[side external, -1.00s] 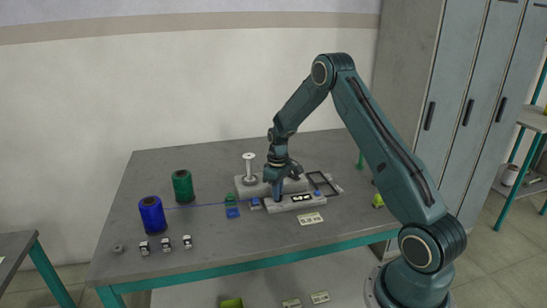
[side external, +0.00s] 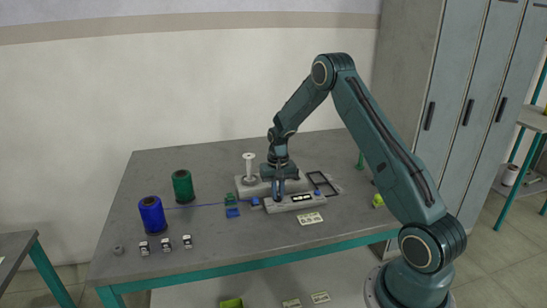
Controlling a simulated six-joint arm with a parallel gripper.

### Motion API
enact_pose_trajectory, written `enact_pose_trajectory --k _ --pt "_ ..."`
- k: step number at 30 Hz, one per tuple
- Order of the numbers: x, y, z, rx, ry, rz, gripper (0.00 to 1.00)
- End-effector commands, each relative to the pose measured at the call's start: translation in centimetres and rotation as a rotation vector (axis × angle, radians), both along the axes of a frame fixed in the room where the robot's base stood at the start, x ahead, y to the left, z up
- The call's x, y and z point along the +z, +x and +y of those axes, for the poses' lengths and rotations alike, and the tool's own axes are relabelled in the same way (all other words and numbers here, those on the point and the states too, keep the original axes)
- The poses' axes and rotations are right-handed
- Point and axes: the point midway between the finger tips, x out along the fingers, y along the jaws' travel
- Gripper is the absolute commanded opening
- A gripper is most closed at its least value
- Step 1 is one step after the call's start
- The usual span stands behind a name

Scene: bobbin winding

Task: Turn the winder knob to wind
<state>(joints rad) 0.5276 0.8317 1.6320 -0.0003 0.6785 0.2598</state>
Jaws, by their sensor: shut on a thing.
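The winder (side external: 312,201) is a light grey unit with a small dark display, lying on the table. My gripper (side external: 278,196) points down at its left part and is shut on the winder knob, which the fingers mostly hide. A white bobbin (side external: 249,160) stands upright on the grey base behind, left of my gripper. A blue thread (side external: 195,206) runs from the blue spool (side external: 152,215) past the blue and green blocks (side external: 232,206) toward the winder.
A green spool (side external: 182,186) stands behind the blue one. Several small bobbins (side external: 166,244) sit at the table's front left. A dark frame (side external: 322,183) lies right of my gripper. A label plate (side external: 310,218) lies in front. The table's left rear (side external: 160,165) is clear.

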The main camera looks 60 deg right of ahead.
Motion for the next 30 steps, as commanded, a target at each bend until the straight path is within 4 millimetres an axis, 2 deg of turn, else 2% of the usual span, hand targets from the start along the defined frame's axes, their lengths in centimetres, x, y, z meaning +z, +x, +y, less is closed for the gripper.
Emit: enact_pose_trajectory --k 18,30 --pt "0.04 0.07 -0.06 -0.571 -0.002 -0.003 0.00" --pt "0.04 0.06 -0.08 -0.777 -0.002 -0.002 0.00"
